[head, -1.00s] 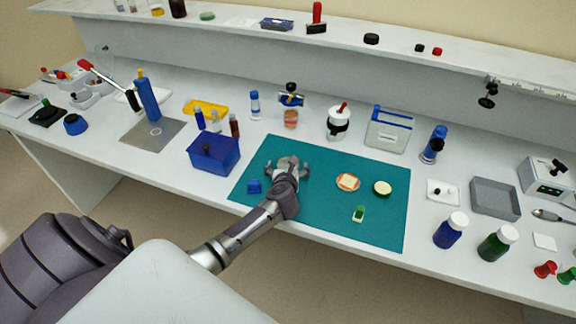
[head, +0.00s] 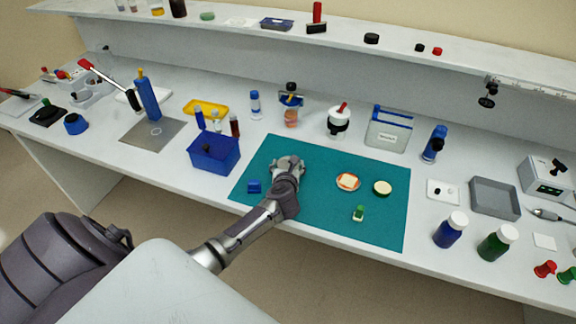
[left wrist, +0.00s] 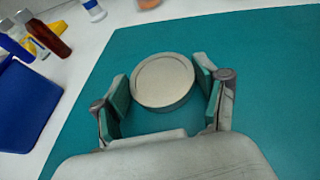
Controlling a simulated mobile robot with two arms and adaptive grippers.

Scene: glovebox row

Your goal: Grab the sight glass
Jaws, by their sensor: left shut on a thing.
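The sight glass (left wrist: 163,80) appears as a round disc with a pale, flat face and a grey rim, lying on the teal mat (head: 340,222). My left gripper (head: 289,162) reaches over the mat and is shut on the disc. In the left wrist view, the green-padded fingers stand on either side of it. In the head view the gripper covers much of the disc. My right gripper is not in view.
A small blue block (head: 254,187) lies left of the gripper on the mat. A blue box (head: 214,153) stands beyond the mat's left edge.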

